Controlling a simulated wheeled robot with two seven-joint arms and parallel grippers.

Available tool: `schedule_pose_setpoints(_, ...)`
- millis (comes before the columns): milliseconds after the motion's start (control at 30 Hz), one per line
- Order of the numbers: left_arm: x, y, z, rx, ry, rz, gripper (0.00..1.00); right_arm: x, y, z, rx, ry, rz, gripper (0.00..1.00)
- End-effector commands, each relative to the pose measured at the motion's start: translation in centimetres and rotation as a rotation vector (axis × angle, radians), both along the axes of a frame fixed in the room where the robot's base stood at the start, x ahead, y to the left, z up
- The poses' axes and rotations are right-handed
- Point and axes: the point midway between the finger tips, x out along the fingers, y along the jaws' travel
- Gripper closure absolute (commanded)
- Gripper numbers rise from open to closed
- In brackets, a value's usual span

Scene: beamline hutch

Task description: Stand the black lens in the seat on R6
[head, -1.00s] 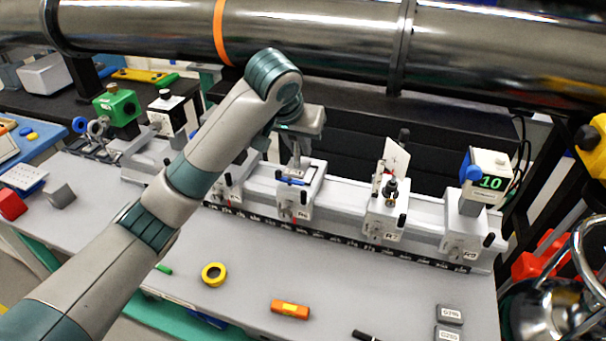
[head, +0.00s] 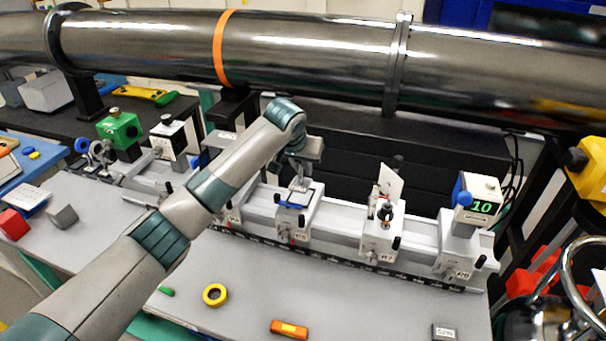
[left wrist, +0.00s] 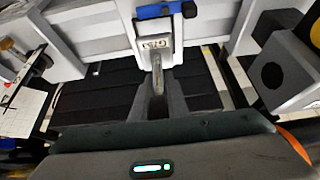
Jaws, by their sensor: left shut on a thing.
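My left gripper (head: 300,186) is over the white carrier (head: 293,222) whose front label looks like R6, the second from the left of the carriers bearing labels. In the left wrist view its fingers (left wrist: 158,100) are shut on a narrow grey piece (left wrist: 157,72). A pale plate (left wrist: 159,42) with small lettering is just beyond the fingertips, with a blue bar (left wrist: 160,11) behind it. I cannot make out the lens's black ring, and the gripper hides the seat on R6. I cannot tell whether the held piece touches the carrier. My right gripper is out of view.
R7's carrier (head: 380,240), with a white card (head: 390,183), stands to the right. Beyond it is a post with a display reading 10 (head: 482,208). A large steel pipe (head: 320,48) crosses behind. A yellow roll (head: 214,295) and orange block (head: 289,328) lie in front.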

Motion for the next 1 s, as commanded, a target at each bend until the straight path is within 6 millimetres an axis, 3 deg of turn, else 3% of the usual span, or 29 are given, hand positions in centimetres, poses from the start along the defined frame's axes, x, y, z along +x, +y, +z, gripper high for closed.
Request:
schedule_pose_setpoints(533, 0.7, -0.1, -0.6, 0.0, -0.001, 0.0, 1.0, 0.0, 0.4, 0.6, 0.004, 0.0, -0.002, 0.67)
schedule_pose_setpoints(800, 0.7, 0.0, -3.5, 0.001, 0.001, 0.001, 1.0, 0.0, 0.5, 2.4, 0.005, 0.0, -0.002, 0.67)
schedule_pose_setpoints(1000, 0.7, 0.0, -4.4, -0.001, -0.002, 0.0, 1.0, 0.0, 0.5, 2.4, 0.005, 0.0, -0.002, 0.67)
